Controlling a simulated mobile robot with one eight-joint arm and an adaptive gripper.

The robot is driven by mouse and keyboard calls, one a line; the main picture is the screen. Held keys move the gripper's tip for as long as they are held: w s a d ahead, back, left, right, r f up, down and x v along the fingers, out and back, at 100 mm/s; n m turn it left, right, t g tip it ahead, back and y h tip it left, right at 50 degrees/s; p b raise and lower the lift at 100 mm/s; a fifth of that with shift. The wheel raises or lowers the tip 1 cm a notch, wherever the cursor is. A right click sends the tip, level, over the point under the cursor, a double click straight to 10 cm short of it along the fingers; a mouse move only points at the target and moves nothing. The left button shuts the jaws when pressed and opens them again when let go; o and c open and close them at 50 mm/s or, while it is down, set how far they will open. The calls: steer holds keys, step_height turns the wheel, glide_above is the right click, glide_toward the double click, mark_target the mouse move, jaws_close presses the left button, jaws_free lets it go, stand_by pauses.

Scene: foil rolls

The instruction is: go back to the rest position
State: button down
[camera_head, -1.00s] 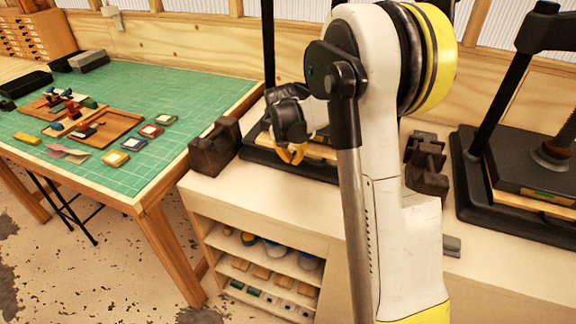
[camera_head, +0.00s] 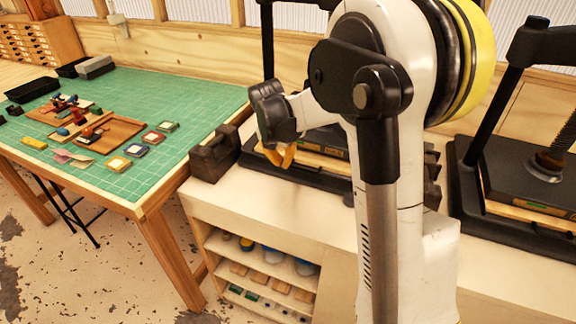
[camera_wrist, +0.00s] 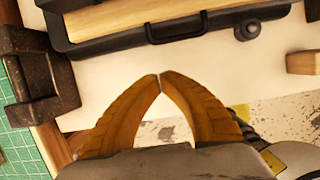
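My gripper (camera_wrist: 160,80) shows in the wrist view with its two orange-brown fingers meeting at the tips, with nothing between them. In the head view my gripper (camera_head: 282,156) is a small orange shape, partly hidden under my dark wrist. It is above the white cabinet top, in front of a black press. My arm stands across the middle right of the head view and hides part of the cabinet and the press.
A green cutting mat (camera_head: 170,100) with wooden trays and small colored blocks lies on the left table. A dark metal block (camera_head: 214,153) sits on the white cabinet (camera_head: 250,205), beside a black press base (camera_head: 320,170). Another press (camera_head: 520,180) stands right.

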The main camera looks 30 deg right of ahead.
steer(key=s+a+r+m+t+y+b, duration=0.1)
steer(key=s+a+r+m+t+b, duration=0.1)
steer(key=s+a+r+m, duration=0.8)
steer(key=s+a+f+m+t+y+b, duration=0.1)
steer(key=s+a+f+m, duration=0.1)
steer(key=s+m, duration=0.5)
steer(key=s+a+f+m+t+b, duration=0.1)
steer(key=s+a+f+m+t, duration=0.1)
steer(key=s+m, duration=0.5)
steer(key=shift+s+a+f+m+y, duration=0.2)
steer(key=shift+m+y, duration=0.2)
steer(key=shift+m, duration=0.3)
